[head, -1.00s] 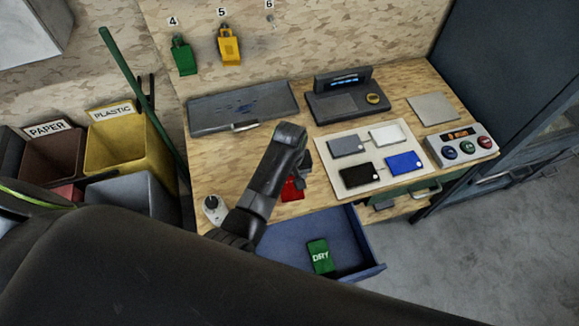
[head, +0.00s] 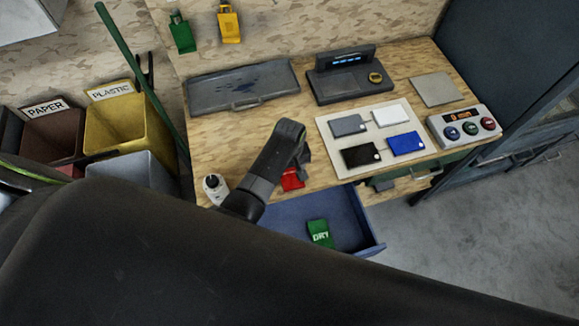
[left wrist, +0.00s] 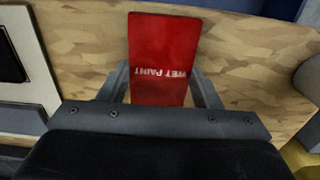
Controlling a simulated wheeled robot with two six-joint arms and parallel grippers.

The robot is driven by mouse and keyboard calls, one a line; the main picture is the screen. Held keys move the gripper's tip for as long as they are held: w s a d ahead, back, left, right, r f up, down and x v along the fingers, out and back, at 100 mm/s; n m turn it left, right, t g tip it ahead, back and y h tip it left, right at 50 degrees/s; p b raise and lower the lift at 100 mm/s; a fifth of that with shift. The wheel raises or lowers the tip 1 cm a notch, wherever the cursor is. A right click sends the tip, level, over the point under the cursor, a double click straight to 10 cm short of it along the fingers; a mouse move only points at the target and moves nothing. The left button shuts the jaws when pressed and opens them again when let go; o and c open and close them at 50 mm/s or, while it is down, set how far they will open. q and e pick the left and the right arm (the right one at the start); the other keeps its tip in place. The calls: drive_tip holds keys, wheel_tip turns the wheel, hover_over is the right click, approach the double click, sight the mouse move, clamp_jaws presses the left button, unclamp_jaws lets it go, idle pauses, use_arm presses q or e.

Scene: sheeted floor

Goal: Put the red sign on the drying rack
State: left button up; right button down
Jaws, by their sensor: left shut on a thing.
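The red sign (left wrist: 164,52), lettered WET PAINT, is between the fingers of my left gripper (left wrist: 160,84) in the left wrist view. The gripper is shut on it. In the head view the sign (head: 292,180) shows partly, below the left gripper (head: 302,160), over the front of the wooden bench. Whether it touches the bench cannot be told. I cannot make out a clear drying rack; a dark grey tray (head: 215,93) with blue stains and a handle lies at the bench's back left. My right gripper is not in view.
A blue drawer (head: 350,215) stands open below, holding a green DRY sign (head: 320,233). A pale board (head: 328,130) carries several cards. A button box (head: 463,127) stands at right. Green (head: 182,33) and yellow (head: 229,24) tags hang on the wall. Bins (head: 116,124) stand at left.

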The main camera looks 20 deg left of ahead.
sight(290, 171)
use_arm(q)
drive_tip(key=shift+f, duration=0.2)
drive_tip(key=shift+f+b, duration=0.45)
drive_tip(key=shift+f, duration=0.15)
idle(0.4)
drive_tip(key=o, duration=1.1)
drive_tip(key=shift+r, duration=0.1)
wheel_tip(290, 171, up, 17)
drive_tip(key=shift+r, duration=0.15)
